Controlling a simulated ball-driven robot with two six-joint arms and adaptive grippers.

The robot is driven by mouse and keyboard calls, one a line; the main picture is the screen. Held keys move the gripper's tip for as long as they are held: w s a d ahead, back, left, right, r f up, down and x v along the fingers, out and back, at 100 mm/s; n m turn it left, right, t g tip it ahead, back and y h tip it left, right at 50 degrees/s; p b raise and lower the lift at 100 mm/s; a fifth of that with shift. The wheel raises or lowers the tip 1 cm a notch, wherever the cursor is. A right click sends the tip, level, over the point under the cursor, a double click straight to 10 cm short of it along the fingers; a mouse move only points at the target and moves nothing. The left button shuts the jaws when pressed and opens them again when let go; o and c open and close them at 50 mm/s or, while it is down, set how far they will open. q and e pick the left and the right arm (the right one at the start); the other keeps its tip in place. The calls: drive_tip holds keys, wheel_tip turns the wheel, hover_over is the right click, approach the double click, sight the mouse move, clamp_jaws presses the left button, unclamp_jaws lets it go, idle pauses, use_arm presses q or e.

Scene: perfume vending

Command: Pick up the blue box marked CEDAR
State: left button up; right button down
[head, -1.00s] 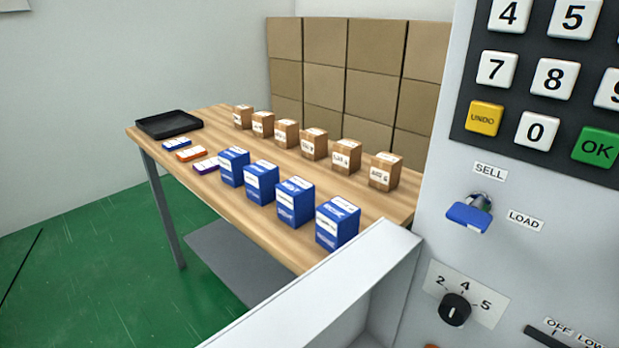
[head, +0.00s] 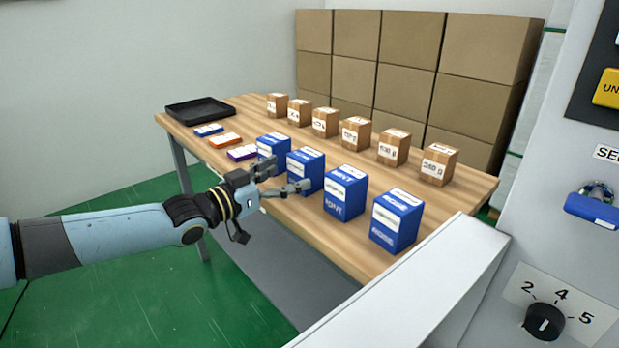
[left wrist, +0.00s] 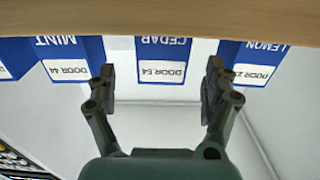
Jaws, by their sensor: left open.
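The blue CEDAR box (head: 308,171) stands upright on the wooden table, second from the far end of the row of blue boxes. Its near face is partly covered by a finger. In the left wrist view the CEDAR box (left wrist: 163,60) appears upside down, with a DOOR 54 label, framed between the fingers. My left gripper (head: 285,176) is open and empty in front of the box, at the table's near edge. Its fingers (left wrist: 160,70) are spread to either side of the box in that view. My right gripper is not in view.
The LEMON box (head: 271,148) and MINT box (head: 346,193) flank the CEDAR box closely; another blue box (head: 398,222) stands nearer. Brown boxes (head: 356,134) line the back. A black tray (head: 200,111) and flat packs (head: 225,139) lie at the left. A machine panel (head: 560,270) is at right.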

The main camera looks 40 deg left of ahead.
sight(295, 175)
use_arm(q)
drive_tip(key=shift+w+f, duration=0.15)
drive_tip(key=shift+w, duration=0.55)
drive_tip(key=w+b, duration=0.2)
drive_tip(key=w, duration=0.1)
drive_tip(key=w+b, duration=0.1)
drive_tip(key=shift+w+d+f+b, duration=0.1)
drive_tip(key=shift+w+f+b, duration=0.2)
drive_tip(key=shift+f+b, duration=0.1)
drive_tip(key=shift+w+r, duration=0.15)
drive_tip(key=shift+r, duration=0.15)
drive_tip(key=c, duration=1.3)
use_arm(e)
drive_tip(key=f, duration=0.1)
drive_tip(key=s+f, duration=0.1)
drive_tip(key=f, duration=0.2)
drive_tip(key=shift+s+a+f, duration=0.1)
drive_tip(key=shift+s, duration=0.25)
